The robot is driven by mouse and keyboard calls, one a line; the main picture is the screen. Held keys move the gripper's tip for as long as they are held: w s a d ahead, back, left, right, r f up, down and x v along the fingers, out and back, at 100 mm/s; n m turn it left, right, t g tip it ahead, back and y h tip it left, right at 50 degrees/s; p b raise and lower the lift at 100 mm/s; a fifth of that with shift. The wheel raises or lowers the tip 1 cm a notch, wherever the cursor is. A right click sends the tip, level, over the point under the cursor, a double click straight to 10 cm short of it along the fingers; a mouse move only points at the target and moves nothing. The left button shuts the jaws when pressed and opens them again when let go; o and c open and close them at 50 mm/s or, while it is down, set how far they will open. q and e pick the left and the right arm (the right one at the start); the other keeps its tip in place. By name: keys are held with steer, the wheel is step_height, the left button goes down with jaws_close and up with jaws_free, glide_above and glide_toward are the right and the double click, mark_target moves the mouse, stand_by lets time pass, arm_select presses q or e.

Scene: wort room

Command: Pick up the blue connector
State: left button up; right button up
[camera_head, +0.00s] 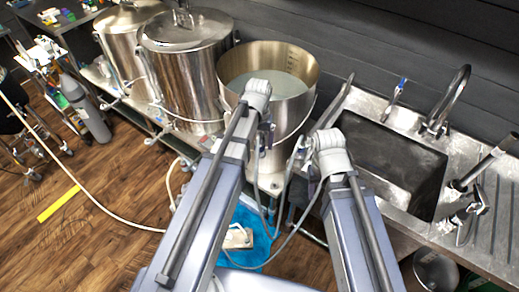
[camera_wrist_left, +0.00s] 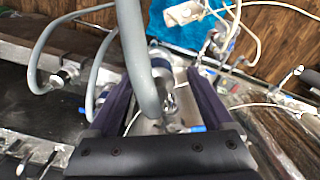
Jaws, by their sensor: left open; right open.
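A small blue-topped fitting (camera_head: 402,83) stands at the back edge of the sink in the head view. I cannot tell whether it is the blue connector. In the left wrist view a metal fitting with a bluish collar (camera_wrist_left: 161,68) shows between my left gripper's fingers, and a small blue piece (camera_wrist_left: 198,128) lies near the palm. My left gripper (camera_wrist_left: 153,72) is open, with its two dark purple fingers apart and no visible grip on anything. My right gripper (camera_head: 314,127) is open and empty between the open pot and the sink. The left gripper is mostly hidden by its arm in the head view.
An open steel pot (camera_head: 306,95) and a lidded kettle (camera_head: 190,80) stand left of the sink basin (camera_head: 385,160). A faucet (camera_head: 455,95) rises behind the basin. Grey hoses loop near both grippers. A blue mat (camera_head: 255,222) lies on the wooden floor.

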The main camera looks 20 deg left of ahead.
mark_target(259, 148)
arm_select(q)
step_height(259, 148, down, 3)
steer(key=shift+d+f+b, duration=0.1)
steer(key=shift+f+b, duration=0.1)
steer(key=shift+b, duration=1)
steer(key=shift+r, duration=0.1)
jaws_close()
